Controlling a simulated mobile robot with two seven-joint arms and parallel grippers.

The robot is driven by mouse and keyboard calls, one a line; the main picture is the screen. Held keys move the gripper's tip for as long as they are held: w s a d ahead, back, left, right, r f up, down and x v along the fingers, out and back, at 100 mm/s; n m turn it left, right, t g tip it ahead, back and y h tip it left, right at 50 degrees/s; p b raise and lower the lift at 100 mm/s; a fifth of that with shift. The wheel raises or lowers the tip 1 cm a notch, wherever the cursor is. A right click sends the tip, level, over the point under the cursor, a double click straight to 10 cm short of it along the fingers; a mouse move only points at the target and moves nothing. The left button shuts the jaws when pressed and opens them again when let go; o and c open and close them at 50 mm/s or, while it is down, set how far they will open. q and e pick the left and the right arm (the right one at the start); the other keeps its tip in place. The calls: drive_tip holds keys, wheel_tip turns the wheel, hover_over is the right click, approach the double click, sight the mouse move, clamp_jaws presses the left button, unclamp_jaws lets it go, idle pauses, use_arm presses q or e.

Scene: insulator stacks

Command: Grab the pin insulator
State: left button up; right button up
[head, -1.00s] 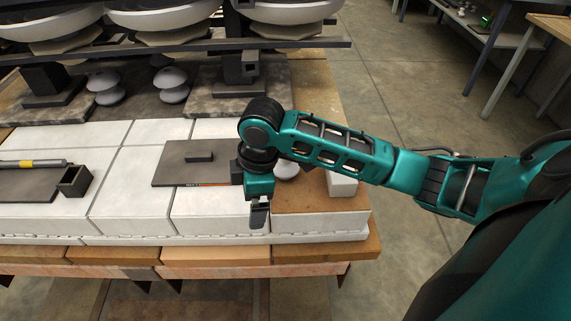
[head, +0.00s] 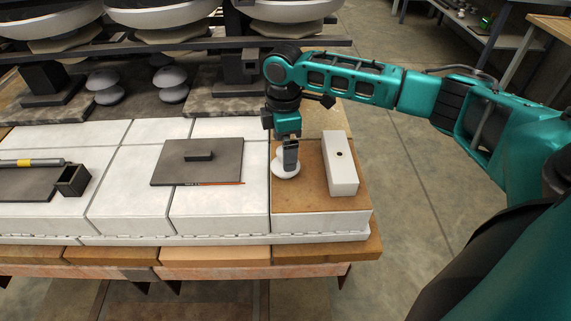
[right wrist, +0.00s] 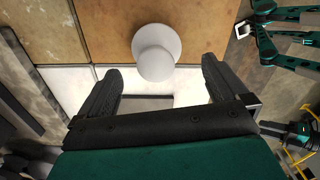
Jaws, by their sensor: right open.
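A white pin insulator (head: 286,168) with a rounded, two-lobed shape stands on the brown board (head: 300,202) at the right end of the table. In the right wrist view the insulator (right wrist: 156,52) lies beyond the fingertips, between the lines of the two fingers. My right gripper (head: 290,170) is just above it in the head view and hides part of it. The right wrist view shows the gripper (right wrist: 160,78) open, with nothing between its fingers. My left gripper is not in view.
A white block (head: 341,165) with a hole stands right of the insulator. A dark plate (head: 220,172) with a small block and a thin red stick (head: 215,184) lie to the left. Large stacked insulators (head: 165,15) and grey insulators (head: 172,92) stand behind.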

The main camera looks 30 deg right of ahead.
sight(277, 164)
drive_tip(key=f, duration=0.3)
drive_tip(key=f+b, duration=0.1)
drive_tip(key=f, duration=0.1)
drive_tip(key=shift+d+f, duration=0.35)
drive_tip(key=shift+d, duration=0.05)
drive_tip(key=shift+c, duration=0.2)
drive_tip(key=shift+w+r, duration=0.1)
drive_tip(key=c, duration=1.3)
